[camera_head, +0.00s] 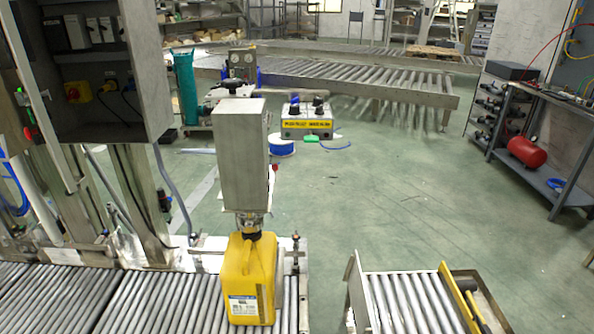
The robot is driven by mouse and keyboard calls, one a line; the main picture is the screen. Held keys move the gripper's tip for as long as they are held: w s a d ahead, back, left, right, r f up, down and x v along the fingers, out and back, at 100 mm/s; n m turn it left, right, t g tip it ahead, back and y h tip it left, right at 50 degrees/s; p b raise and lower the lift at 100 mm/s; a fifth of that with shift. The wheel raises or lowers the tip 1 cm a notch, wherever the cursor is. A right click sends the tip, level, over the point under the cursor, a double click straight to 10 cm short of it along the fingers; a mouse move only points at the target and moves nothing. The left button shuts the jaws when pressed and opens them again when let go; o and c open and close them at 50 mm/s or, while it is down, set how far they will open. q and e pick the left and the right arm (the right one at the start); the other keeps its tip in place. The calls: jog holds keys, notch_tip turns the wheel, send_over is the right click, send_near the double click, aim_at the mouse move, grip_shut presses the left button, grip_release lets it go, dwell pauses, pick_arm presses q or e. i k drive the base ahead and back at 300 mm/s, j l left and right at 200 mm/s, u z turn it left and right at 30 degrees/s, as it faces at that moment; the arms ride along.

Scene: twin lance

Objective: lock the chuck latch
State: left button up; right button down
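A yellow jerrycan (251,280) with a white label stands upright on the front roller conveyor. Above it hangs a tall grey lance housing (243,150). A metal chuck-like fitting (248,222) sits between the housing's lower end and the can's neck; it is small, and I cannot make out a latch on it or whether one is open or locked. A small red knob (275,168) shows at the housing's right side. Neither of my grippers is in view.
A yellow-fronted control box (306,124) shows behind the housing, with a blue spool (282,149) below. An open control cabinet (97,70) is at left. A short roller conveyor (415,301) stands front right, a shelf bench (545,150) far right. Green floor between is clear.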

aim_at(275, 166)
jog(key=i+l, duration=0.15)
jog(key=l, duration=0.2)
jog(key=i+l, duration=0.2)
jog(key=l, duration=0.2)
jog(key=i+l, duration=0.15)
jog(key=l, duration=0.2)
jog(key=u, duration=1.65)
